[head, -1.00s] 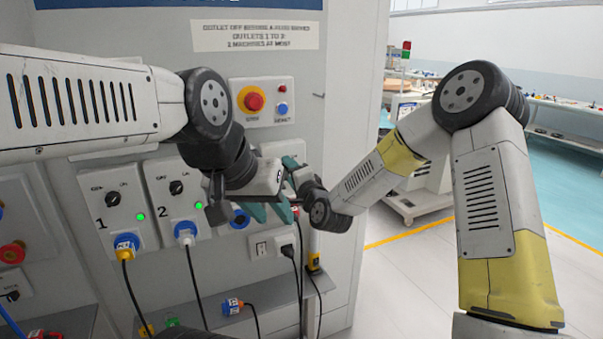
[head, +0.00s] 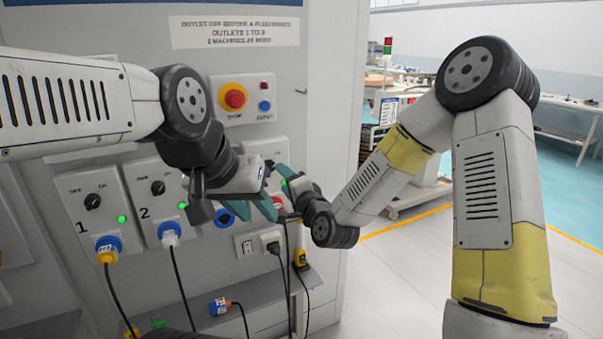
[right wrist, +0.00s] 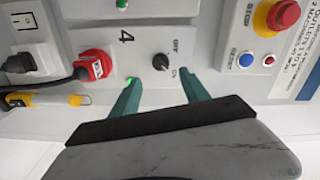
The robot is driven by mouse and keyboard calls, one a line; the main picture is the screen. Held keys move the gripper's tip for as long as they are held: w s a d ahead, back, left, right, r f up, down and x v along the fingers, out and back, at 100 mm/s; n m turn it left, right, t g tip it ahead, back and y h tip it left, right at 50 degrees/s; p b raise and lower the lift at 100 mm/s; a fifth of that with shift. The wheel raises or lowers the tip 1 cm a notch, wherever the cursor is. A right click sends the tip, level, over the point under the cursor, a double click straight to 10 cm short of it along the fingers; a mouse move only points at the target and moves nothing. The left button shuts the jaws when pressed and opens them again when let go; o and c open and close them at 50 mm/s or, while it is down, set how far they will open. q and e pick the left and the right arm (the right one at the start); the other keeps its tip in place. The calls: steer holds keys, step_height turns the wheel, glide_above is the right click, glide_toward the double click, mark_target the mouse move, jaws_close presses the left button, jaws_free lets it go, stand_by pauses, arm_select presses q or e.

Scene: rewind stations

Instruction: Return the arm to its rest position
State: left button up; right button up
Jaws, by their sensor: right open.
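My right arm (head: 487,160) comes in from the right, bent at a high elbow, and its gripper (head: 284,173) is close to the panel. In the right wrist view, my right gripper (right wrist: 160,82) has its two teal fingers spread with nothing between them. Beyond them is the black knob (right wrist: 163,62) of outlet 4, seen between the fingers; contact cannot be told. My left arm (head: 80,100) comes in from the left, and its gripper (head: 267,208) is just below the right one. The fingers overlap in view, so the left opening is unclear.
Outlets 1 (head: 97,206) and 2 (head: 160,196) have plugs in and green lights. A red stop button (head: 233,96) is above. A red plug (right wrist: 95,66) sits at outlet 4. A loose blue plug (head: 219,306) lies on the shelf. Open floor (head: 400,290) is to the right.

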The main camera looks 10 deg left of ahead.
steer(key=s+d+r+n+g+h, duration=0.3)
steer(key=s+d+n, duration=0.1)
steer(key=d, duration=0.5)
steer(key=s+d+r+n+g+h, duration=0.2)
steer(key=s+d+r+n+h, duration=0.15)
steer(key=d, duration=0.55)
steer(key=s+d+n+g, duration=0.1)
steer(key=s+d, duration=0.4)
steer(key=s, duration=0.4)
steer(key=s+d+r+g+h, duration=0.1)
steer(key=s+d, duration=0.4)
steer(key=s, duration=0.5)
steer(key=shift+d+r+n+g, duration=0.15)
steer(key=shift+r+n+g, duration=0.2)
steer(key=shift+g, duration=0.45)
